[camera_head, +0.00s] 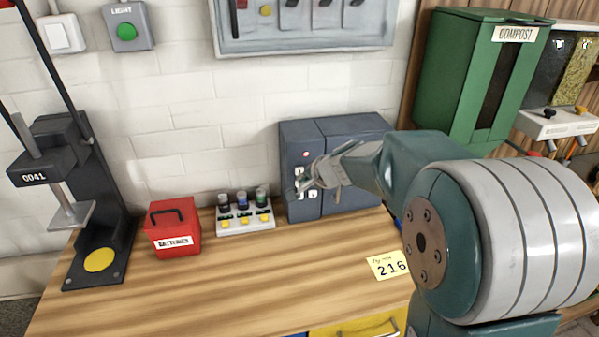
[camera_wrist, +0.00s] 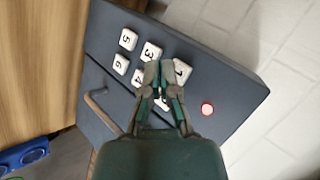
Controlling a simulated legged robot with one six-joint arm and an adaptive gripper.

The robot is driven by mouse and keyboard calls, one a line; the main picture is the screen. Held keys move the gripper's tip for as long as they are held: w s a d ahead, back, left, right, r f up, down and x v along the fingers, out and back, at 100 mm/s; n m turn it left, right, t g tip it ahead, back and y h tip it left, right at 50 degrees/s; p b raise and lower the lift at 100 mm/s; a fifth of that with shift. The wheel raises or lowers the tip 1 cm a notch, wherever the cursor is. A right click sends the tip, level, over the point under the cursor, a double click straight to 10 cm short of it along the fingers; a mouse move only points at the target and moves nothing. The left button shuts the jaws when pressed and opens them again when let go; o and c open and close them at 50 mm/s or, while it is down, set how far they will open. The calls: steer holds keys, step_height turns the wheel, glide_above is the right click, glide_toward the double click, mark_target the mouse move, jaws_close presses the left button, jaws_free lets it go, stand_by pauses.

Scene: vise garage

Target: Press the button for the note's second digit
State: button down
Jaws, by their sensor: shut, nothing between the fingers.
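A yellow note (camera_head: 387,265) on the bench reads 216. A dark grey safe-like box (camera_head: 352,135) stands against the wall, with a keypad of white buttons. In the wrist view, the digits 5 (camera_wrist: 128,40), 6 (camera_wrist: 121,63), 3 (camera_wrist: 151,52), 4 (camera_wrist: 138,77) and 1 (camera_wrist: 183,71) show, tilted. Another button (camera_wrist: 160,104) is mostly hidden behind my fingers. My gripper (camera_head: 305,186) is shut and empty in front of the keypad. In the wrist view its fingertips (camera_wrist: 159,70) lie between the 3 and 1 buttons; I cannot tell whether they touch.
A red round light (camera_wrist: 207,109) is on the box face, beside the keypad, and a handle (camera_wrist: 100,108) is on the other side. A red batteries box (camera_head: 173,228) and a unit with several vials (camera_head: 245,222) stand left on the bench (camera_head: 230,290). A black press (camera_head: 104,225) is farther left.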

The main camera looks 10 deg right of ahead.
steer(key=shift+w, duration=0.2)
steer(key=shift+w+r, duration=0.1)
steer(key=shift+w, duration=0.1)
steer(key=shift+w, duration=0.45)
stand_by(0.6)
steer(key=shift+s, duration=0.15)
stand_by(0.3)
steer(key=shift+s, duration=0.75)
steer(key=s, duration=0.5)
stand_by(0.6)
